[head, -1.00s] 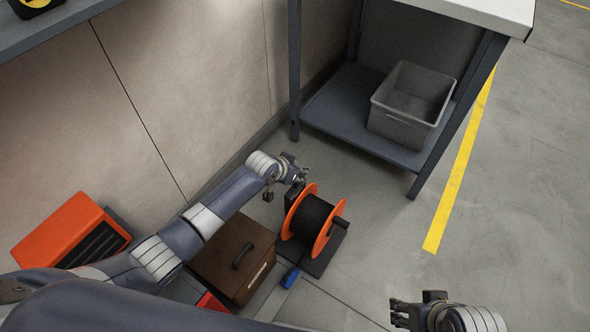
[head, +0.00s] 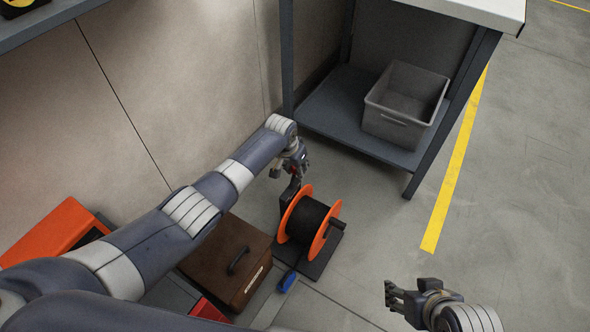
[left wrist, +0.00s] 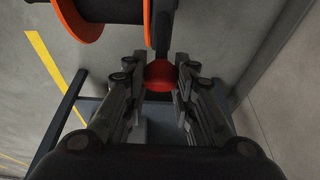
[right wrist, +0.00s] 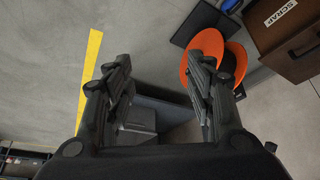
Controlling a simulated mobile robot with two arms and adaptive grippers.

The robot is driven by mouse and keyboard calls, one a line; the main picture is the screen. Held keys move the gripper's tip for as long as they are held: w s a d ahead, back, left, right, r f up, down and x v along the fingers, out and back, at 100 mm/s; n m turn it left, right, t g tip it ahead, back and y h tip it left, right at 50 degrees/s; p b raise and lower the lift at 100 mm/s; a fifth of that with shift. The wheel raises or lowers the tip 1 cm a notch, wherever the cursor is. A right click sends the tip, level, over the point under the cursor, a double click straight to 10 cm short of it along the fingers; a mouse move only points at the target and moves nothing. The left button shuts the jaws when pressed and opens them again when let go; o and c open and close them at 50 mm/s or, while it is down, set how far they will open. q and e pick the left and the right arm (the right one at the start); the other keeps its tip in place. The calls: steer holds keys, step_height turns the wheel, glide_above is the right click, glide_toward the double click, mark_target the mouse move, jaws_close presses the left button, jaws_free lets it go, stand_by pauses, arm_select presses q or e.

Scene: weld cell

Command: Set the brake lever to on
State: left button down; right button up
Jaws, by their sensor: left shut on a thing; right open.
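The cable reel (head: 310,222) has orange flanges, a black drum and a dark base plate on the floor. A lever with a red knob (left wrist: 160,74) and a dark shaft stands beside the reel in the left wrist view. My left gripper (head: 294,172) is above the wall side of the reel in the head view. Its fingers (left wrist: 160,82) are shut on the red knob. The lever's lower part is mostly hidden in the head view. My right gripper (head: 392,297) is open and empty, right of the reel and apart from it.
A brown box labelled SCRAP (head: 228,262) stands left of the reel. A blue-ended piece (head: 287,281) shows at the reel's front. A bench with a lower shelf (head: 345,119) holding a grey bin (head: 404,105) stands behind. Floor right of the reel is clear.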

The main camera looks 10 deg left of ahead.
mark_target(291, 185)
arm_select(q)
steer(key=shift+f, duration=0.1)
arm_select(e)
steer(key=shift+w+a+r+t, duration=0.2)
steer(key=shift+w+t, duration=0.1)
steer(key=shift+w, duration=0.3)
steer(key=shift+w+a+r+t, duration=0.2)
steer(key=shift+w+t, duration=0.1)
steer(key=shift+w, duration=0.3)
arm_select(q)
steer(key=c, duration=1.3)
jaws_free()
steer(key=shift+w+d, duration=0.1)
steer(key=shift+c, duration=0.2)
steer(key=v, duration=1.2)
steer(key=shift+w, duration=0.1)
arm_select(e)
steer(key=shift+s, duration=0.1)
